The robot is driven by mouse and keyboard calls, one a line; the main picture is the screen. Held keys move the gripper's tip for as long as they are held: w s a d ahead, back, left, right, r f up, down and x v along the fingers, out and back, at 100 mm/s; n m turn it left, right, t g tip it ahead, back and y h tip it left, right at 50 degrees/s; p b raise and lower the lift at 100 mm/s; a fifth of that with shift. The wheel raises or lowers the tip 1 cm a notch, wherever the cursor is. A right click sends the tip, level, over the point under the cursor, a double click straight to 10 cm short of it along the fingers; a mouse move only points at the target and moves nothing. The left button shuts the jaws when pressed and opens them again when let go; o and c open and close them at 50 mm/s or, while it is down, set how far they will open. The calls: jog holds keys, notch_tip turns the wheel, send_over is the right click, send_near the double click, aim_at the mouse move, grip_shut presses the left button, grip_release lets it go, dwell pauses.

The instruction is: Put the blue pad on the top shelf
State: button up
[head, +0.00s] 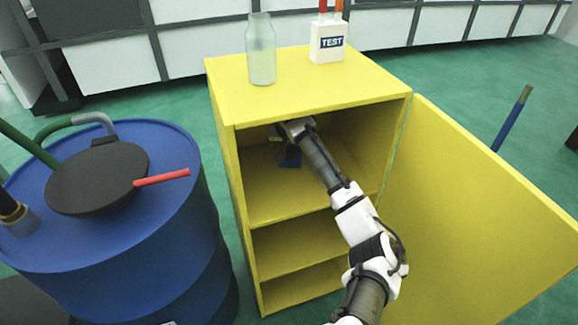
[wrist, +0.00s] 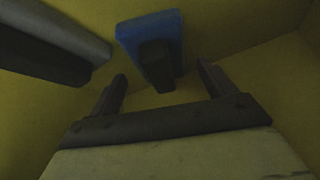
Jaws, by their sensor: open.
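The blue pad (head: 289,157) is inside the top compartment of the yellow cabinet (head: 226,100), partly hidden by my arm. In the wrist view the blue pad (wrist: 150,27) has a dark grip block (wrist: 157,66) on its near side. My gripper (wrist: 161,71) is open, with one finger on each side of that block in the picture. A gap shows between the block and each finger. I cannot tell whether the pad rests on the top shelf (head: 275,200). In the head view my fingers are hidden by the wrist and the cabinet.
The cabinet door (head: 480,210) stands open to the right. A glass bottle (head: 261,50) and a white TEST box (head: 328,42) stand on the cabinet top. A blue drum (head: 130,255) stands left. A grey rounded thing (wrist: 55,45) is close left in the wrist view.

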jog(key=s, duration=0.4)
jog(key=s+b, duration=0.1)
jog(key=s, duration=0.3)
jog(key=s+a, duration=0.1)
jog(key=s, duration=0.3)
jog(key=shift+s+r, duration=0.15)
jog(key=shift+r, duration=0.1)
